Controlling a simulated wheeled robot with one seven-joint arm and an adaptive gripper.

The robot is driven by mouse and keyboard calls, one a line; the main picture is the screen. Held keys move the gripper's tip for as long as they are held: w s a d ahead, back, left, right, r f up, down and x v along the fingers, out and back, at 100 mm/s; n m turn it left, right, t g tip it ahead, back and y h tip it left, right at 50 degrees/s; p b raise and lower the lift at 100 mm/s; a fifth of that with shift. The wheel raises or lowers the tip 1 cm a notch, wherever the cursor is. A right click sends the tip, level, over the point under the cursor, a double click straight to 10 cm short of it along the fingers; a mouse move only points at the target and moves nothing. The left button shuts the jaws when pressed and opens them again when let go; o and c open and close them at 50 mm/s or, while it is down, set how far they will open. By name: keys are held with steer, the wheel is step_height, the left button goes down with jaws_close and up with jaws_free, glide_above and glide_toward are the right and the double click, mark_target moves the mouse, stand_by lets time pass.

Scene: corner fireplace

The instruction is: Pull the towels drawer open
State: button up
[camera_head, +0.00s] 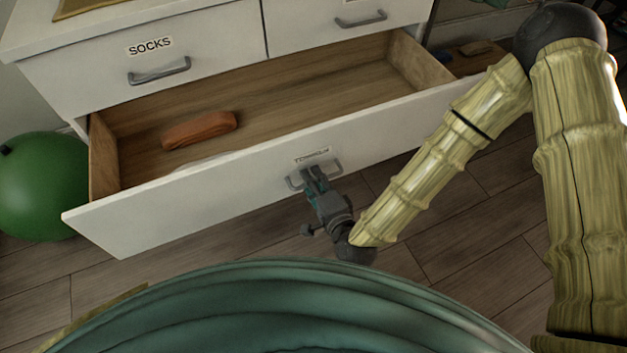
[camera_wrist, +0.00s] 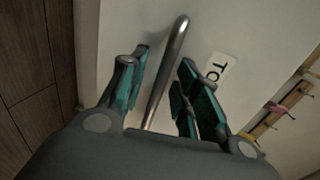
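The wide white towels drawer (camera_head: 250,185) is pulled well out of the dresser, its wooden inside showing in the head view. Its label (camera_head: 312,156) is partly hidden there; the wrist view shows only "To" on the label (camera_wrist: 221,68). The grey bar handle (camera_wrist: 168,65) is on the drawer front. My gripper (camera_head: 314,178) is at this handle. In the wrist view, the fingers of my gripper (camera_wrist: 165,90) stand apart on either side of the bar, with gaps visible on both sides.
An orange-brown folded item (camera_head: 200,130) lies in the drawer. The closed socks drawer (camera_head: 150,70) is above, beside another closed drawer (camera_head: 345,22). A green ball (camera_head: 42,188) is on the floor at left. Bare wooden floor (camera_head: 150,265) lies before the dresser.

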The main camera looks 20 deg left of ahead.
steer(key=v, duration=1.2)
stand_by(0.4)
steer(key=s+d+f+n+g+h, duration=0.2)
steer(key=d+f+n+g+h, duration=0.1)
steer(key=d+f, duration=0.5)
steer(key=s+d+f+n+g+h, duration=0.2)
steer(key=d+f+n+g+h, duration=0.1)
steer(key=d+f, duration=0.5)
steer(key=s+d+f+n+g+h, duration=0.1)
steer(key=s+d+f+g+h, duration=0.25)
steer(key=d, duration=0.45)
steer(key=s+d+f+n+g+h, duration=0.1)
steer(key=s+d+f+g+h, duration=0.1)
steer(key=s+d, duration=0.5)
step_height(320, 180, up, 31)
steer(key=w+d+p, duration=0.1)
steer(key=w+p, duration=0.1)
steer(key=p, duration=2.9)
steer(key=shift+d, duration=0.3)
steer(key=shift+r+t+y, duration=0.1)
steer(key=shift+t+y, duration=0.15)
